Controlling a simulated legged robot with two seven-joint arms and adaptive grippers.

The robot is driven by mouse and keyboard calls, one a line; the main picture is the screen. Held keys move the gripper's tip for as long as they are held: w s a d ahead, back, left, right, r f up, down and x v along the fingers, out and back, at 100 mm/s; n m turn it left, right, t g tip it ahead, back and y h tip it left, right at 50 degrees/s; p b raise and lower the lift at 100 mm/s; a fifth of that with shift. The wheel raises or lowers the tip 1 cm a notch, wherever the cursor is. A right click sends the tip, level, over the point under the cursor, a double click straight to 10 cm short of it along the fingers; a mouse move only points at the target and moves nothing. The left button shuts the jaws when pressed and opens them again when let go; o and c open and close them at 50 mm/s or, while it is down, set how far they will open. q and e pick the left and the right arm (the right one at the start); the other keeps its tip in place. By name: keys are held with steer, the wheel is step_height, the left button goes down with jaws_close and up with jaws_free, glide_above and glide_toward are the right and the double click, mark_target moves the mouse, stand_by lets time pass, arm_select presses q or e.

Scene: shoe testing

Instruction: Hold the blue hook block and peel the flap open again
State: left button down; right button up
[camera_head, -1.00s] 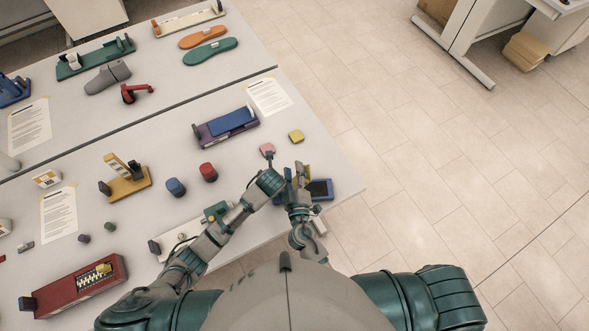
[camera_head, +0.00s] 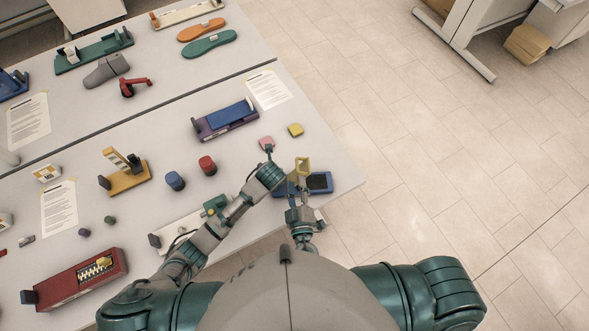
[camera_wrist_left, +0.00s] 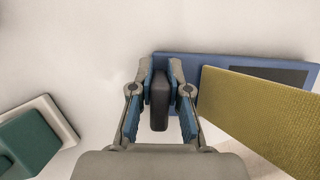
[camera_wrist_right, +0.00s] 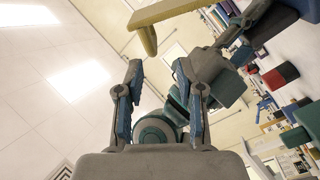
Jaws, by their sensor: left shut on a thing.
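The blue hook block (camera_head: 319,182), a blue board with a dark pad, lies near the table's right edge. In the left wrist view the board (camera_wrist_left: 215,62) runs right from my left gripper (camera_wrist_left: 160,85), which is shut on its dark upright grip (camera_wrist_left: 160,100). My left forearm partly hides this in the head view. The yellow flap (camera_head: 303,166) stands raised above the board; it also shows in the left wrist view (camera_wrist_left: 265,115). My right gripper (camera_head: 299,201) is just below the flap. In the right wrist view its fingers (camera_wrist_right: 160,95) are apart and empty, with the flap (camera_wrist_right: 165,14) beyond them.
Pink (camera_head: 266,142) and yellow (camera_head: 296,130) blocks lie behind the hook block. A white fixture with a teal part (camera_head: 215,204) is by my left forearm. A purple-and-blue fixture (camera_head: 226,119) and red (camera_head: 207,165) and blue (camera_head: 175,181) knobs stand farther left. Right of the table is open floor.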

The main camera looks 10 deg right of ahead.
steer(key=s, duration=0.4)
steer(key=shift+s, duration=0.25)
